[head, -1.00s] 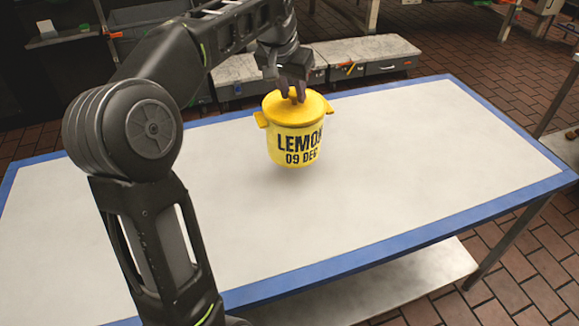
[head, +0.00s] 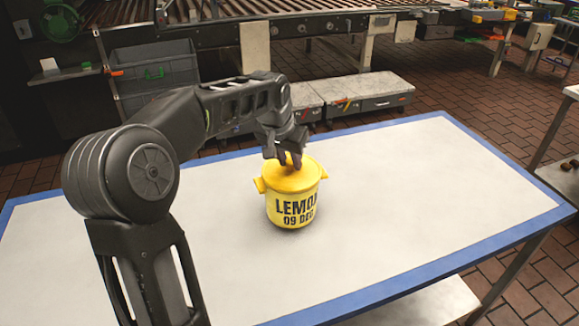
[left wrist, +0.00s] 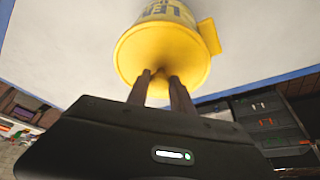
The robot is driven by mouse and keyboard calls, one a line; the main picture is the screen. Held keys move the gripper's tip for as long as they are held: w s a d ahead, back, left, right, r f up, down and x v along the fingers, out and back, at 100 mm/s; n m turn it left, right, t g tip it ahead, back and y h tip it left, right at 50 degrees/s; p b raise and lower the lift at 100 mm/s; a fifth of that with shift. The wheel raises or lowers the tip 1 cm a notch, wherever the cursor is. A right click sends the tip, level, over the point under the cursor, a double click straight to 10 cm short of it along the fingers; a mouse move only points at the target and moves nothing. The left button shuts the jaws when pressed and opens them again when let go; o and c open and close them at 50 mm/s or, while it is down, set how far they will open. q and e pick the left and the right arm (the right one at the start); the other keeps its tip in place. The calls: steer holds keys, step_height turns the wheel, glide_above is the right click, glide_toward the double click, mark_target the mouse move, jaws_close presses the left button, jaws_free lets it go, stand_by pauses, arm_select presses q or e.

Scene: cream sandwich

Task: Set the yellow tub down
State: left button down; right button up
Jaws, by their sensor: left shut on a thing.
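The yellow tub (head: 291,205) is upright, with its lid on and black "LEMON 09 DEC" lettering on its side. In the head view its base is at or just above the white table top (head: 420,180), with a shadow close around it; I cannot tell if it touches. My left gripper (head: 290,162) is above the tub, shut on its lid knob. The left wrist view shows the tub (left wrist: 165,50) beyond the two fingers of my left gripper (left wrist: 160,78), with the knob between them mostly hidden. My right gripper is not in view.
The table has a blue border (head: 500,240) and is clear around the tub. Low grey cases (head: 362,98) and a grey bin (head: 155,75) stand behind it. A roller conveyor (head: 290,20) runs along the back. A shelf (head: 430,303) lies under the table.

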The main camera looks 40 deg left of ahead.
arm_select(q)
steer(key=shift+f, duration=1.3)
steer(key=c, duration=1.1)
jaws_free()
steer(key=shift+s+r, duration=0.1)
steer(key=shift+r, duration=0.3)
steer(key=b+v, duration=0.1)
steer(key=v, duration=1)
steer(key=shift+r, duration=0.2)
